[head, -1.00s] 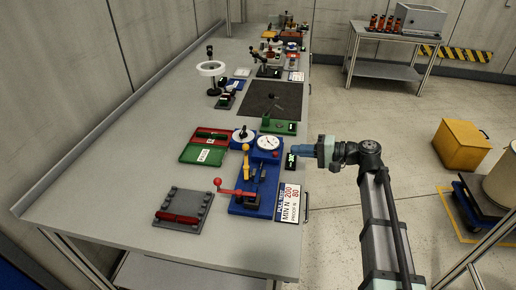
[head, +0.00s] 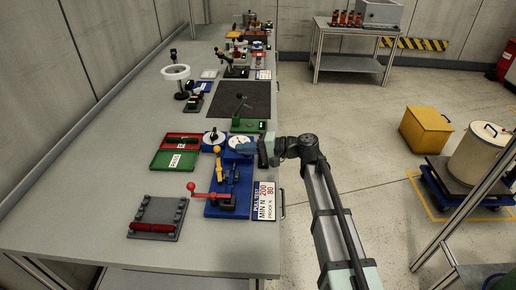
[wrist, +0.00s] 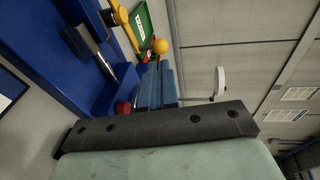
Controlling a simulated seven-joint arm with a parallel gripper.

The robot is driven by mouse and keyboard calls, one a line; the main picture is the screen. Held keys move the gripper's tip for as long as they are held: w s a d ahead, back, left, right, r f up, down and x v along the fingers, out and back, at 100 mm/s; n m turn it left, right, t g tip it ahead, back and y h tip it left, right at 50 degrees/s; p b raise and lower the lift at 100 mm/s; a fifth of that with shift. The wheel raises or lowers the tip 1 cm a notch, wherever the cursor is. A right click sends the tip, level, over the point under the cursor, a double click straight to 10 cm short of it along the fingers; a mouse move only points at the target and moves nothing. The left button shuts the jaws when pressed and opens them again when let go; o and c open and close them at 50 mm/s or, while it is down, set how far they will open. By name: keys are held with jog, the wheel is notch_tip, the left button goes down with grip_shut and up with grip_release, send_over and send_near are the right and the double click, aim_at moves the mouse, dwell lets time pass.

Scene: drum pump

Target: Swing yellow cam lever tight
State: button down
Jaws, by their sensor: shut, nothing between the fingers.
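The yellow cam lever (head: 218,168) stands roughly upright on the blue fixture (head: 212,208), with a ball knob at its top. In the wrist view a yellow ball (wrist: 160,46) shows just beyond the fingertips, and a yellow bar (wrist: 121,14) shows at the top left. My gripper (head: 241,148) is at the fixture's right side, near the white dial, with its blue fingers pointing left toward the lever. The fingers (wrist: 157,68) are shut and empty. Contact with the lever cannot be made out; a gap shows in the head view.
A red-knobbed lever (head: 207,192) sits at the fixture's near end. A label plate (head: 265,202) lies to its right. A red and green tray (head: 175,160) lies to the left, a grey block with a red bar (head: 158,214) at near left. A green stand (head: 248,126) is behind.

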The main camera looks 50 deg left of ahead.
jog(key=shift+x, duration=2.65)
jog(key=shift+a+g, duration=0.15)
jog(key=shift+g, duration=0.15)
